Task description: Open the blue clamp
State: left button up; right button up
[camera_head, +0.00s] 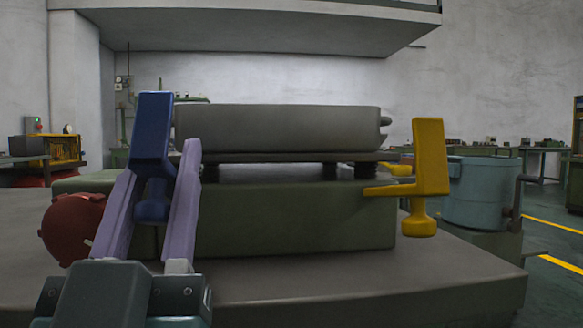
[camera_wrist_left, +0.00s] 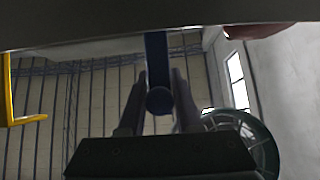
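The blue clamp (camera_head: 152,130) stands upright at the left end of the grey machine bed, with a round knob hanging from its underside. My left gripper (camera_head: 160,160) has its two light purple fingers spread apart, one on each side of the clamp's lower part and knob. In the left wrist view the blue clamp (camera_wrist_left: 155,50) also shows between the two dark fingers (camera_wrist_left: 159,80), its round knob end facing the camera. Narrow gaps seem to show beside it, and I see no firm grip. My right gripper is not in view.
A yellow clamp (camera_head: 430,165) sits at the right end of the green machine base (camera_head: 300,220), under a long grey block (camera_head: 280,128). A red round part (camera_head: 72,228) is close at left. A blue-grey drum (camera_head: 483,192) stands at right. The front ledge (camera_head: 380,280) is clear.

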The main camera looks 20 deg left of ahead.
pick_arm(q)
grip_shut()
dwell(0.9)
